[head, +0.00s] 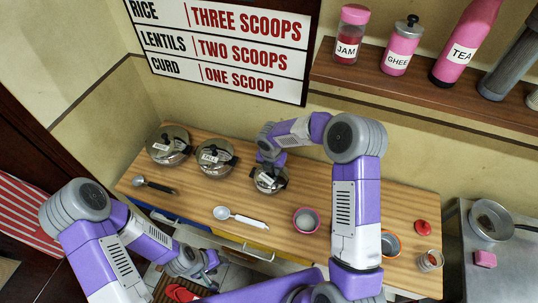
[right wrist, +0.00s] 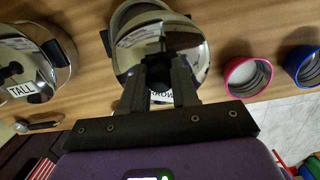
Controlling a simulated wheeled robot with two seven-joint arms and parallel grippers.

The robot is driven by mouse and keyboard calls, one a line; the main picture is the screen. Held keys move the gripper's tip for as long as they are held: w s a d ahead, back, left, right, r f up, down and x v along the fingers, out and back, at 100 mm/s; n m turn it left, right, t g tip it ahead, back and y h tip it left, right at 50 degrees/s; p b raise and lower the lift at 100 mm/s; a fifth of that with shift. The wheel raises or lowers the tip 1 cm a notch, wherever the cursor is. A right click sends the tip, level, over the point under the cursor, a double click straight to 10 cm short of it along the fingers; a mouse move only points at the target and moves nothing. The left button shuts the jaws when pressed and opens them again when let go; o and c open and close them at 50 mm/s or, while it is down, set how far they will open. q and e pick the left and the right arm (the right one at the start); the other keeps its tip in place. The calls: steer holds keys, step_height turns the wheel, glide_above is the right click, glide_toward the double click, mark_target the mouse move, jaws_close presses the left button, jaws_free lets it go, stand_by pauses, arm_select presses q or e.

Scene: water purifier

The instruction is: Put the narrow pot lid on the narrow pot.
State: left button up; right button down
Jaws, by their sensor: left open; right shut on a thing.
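The narrow pot lid (right wrist: 195,50) is a shiny steel lid with a dark knob and a partly hidden label. My right gripper (right wrist: 160,82) is shut on its knob. In the head view, my right gripper (head: 270,170) and the lid are at the narrow pot (head: 268,187) on the wooden counter. In the right wrist view, the narrow pot (right wrist: 122,18) shows behind the lid, its rim out past the lid's upper left edge. I cannot tell whether lid and pot touch. My left gripper (head: 205,262) is open and empty, low in front of the counter.
Two lidded pots stand to the left, a tall one (head: 216,157) and another (head: 170,145). A scoop (head: 240,217), a pink bowl (head: 306,220), an orange-rimmed bowl (head: 390,243), a red lid (head: 422,227) and a glass jar (head: 430,261) lie nearer or to the right.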

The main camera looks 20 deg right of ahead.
steer(key=n, duration=0.1)
steer(key=w+n+p, duration=0.1)
steer(key=n, duration=0.1)
steer(key=w+r+n, duration=0.1)
steer(key=n, duration=0.1)
steer(key=shift+y+p, duration=0.3)
steer(key=shift+p, duration=0.05)
steer(key=n, duration=0.2)
steer(key=w+n+p, duration=0.1)
steer(key=n, duration=0.1)
steer(key=shift+w+a+y, duration=0.15)
steer(key=shift+y, duration=0.15)
steer(key=shift+n, duration=0.3)
steer(key=shift+f+b, duration=2.05)
steer(key=shift+f, duration=0.8)
steer(key=shift+f+b, duration=0.45)
steer(key=shift+f, duration=0.15)
steer(key=c, duration=1.1)
jaws_free()
steer(key=shift+r, duration=0.15)
steer(key=shift+s+r+p, duration=0.2)
steer(key=shift+r+p, duration=1.15)
steer(key=shift+r, duration=0.45)
steer(key=shift+s+r+p, duration=0.25)
steer(key=shift+r+p, duration=1.15)
steer(key=shift+r, duration=0.35)
steer(key=shift+s+r+p, duration=0.2)
steer(key=shift+r+p, duration=1.15)
steer(key=shift+r, duration=0.45)
